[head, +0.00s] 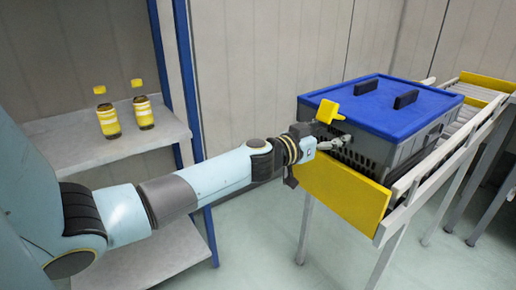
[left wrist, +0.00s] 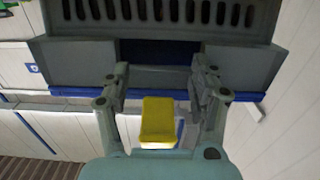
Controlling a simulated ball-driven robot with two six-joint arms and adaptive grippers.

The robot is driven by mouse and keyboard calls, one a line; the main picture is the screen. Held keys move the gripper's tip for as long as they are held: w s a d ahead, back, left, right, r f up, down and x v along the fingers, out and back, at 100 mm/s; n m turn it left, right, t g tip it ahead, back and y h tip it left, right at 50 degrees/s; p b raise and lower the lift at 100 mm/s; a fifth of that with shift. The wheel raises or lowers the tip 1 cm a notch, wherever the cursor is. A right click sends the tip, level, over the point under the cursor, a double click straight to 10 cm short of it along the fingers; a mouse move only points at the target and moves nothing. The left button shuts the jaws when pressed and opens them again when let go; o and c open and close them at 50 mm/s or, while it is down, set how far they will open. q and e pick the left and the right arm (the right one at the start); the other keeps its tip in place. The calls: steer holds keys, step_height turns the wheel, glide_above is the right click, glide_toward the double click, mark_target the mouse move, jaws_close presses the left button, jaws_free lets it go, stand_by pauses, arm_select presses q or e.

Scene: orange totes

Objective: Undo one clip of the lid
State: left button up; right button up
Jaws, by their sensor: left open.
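The grey crate (head: 425,148) with a blue lid (head: 385,105) rests on the conveyor. A yellow clip (head: 328,112) stands up and out from the lid's near left edge. It also shows in the left wrist view (left wrist: 158,120), below the lid's blue edge in that picture. My left gripper (head: 338,144) is open at the crate's near end wall, just below the clip in the head view. In the left wrist view its two fingers (left wrist: 158,92) are apart, with the clip seen between them and nothing gripped. Contact with the crate cannot be told. My right gripper is not in view.
A yellow end plate (head: 343,192) closes the near end of the roller conveyor (head: 468,120), beneath my left gripper. Two dark handles stand on the lid. A shelf (head: 100,150) at left carries two bottles with yellow caps. The floor between is clear.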

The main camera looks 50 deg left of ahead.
arm_select(q)
steer(key=s+b, duration=0.5)
steer(key=s, duration=0.6)
steer(key=s+a+f+g, duration=0.1)
steer(key=s+a+f, duration=0.1)
steer(key=f, duration=0.6)
steer(key=s+a+f+g+y, duration=0.1)
steer(key=s+f+g, duration=0.1)
steer(key=f, duration=0.6)
steer(key=s+a+f+g, duration=0.1)
steer(key=s+a+f, duration=0.1)
steer(key=f, duration=0.6)
steer(key=shift+s+a+n+g+y+p, duration=0.25)
steer(key=shift+a+n+g+y+p, duration=0.1)
steer(key=shift+n+y+p, duration=0.1)
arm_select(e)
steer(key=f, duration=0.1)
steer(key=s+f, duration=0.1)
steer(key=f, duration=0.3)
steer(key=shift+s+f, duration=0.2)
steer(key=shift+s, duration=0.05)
